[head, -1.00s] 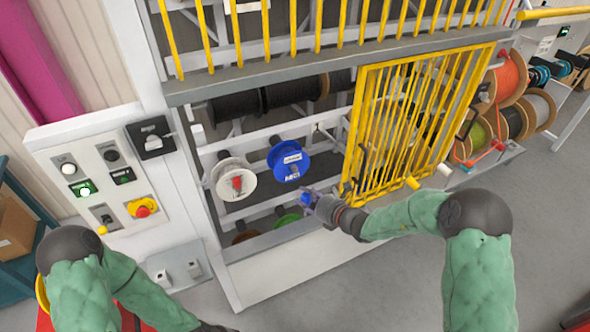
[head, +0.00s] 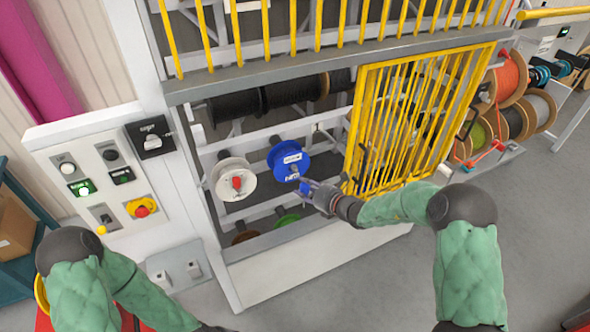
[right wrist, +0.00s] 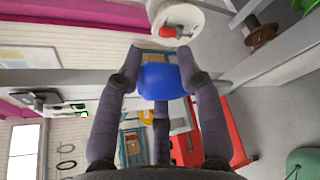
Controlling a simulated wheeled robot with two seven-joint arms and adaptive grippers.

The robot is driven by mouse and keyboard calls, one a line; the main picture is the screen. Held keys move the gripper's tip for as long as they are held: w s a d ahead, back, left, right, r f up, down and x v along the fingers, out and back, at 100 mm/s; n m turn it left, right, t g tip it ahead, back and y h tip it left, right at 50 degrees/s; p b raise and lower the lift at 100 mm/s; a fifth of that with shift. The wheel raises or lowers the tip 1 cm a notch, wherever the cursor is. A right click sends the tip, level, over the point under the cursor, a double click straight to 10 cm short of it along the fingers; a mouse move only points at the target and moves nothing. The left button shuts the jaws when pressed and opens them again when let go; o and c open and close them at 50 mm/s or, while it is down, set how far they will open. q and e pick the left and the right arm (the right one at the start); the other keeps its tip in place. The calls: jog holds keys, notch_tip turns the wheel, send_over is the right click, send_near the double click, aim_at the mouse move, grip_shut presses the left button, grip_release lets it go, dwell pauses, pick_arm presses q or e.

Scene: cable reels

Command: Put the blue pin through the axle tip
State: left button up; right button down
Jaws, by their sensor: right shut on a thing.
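My right gripper (head: 306,187) is shut on the blue pin (right wrist: 163,81), whose broad blue head fills the space between the fingers in the right wrist view. The pin also shows as a small blue patch in the head view (head: 304,186). The gripper is just below and right of the blue reel (head: 284,158) on the rack. The axle tip (head: 295,168) shows small at the reel's face. I cannot tell whether the pin touches it. My left arm reaches the bottom edge, and its gripper is out of view.
A white reel (head: 225,180) with a red pin (head: 237,183) hangs left of the blue one. A yellow barred gate (head: 405,115) stands close right of my right gripper. A green reel (head: 287,217) is below. A control panel (head: 100,175) is at left.

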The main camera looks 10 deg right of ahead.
jog(key=w+d+p, duration=0.1)
jog(key=w+d, duration=0.1)
jog(key=w, duration=1.1)
jog(key=w+d+p, duration=0.1)
jog(key=w, duration=1.3)
jog(key=shift+w+d+f, duration=0.15)
jog(key=shift+d+f, duration=0.2)
dwell(3.5)
dwell(0.4)
jog(key=shift+f+b, duration=2.65)
jog(key=shift+f, duration=0.3)
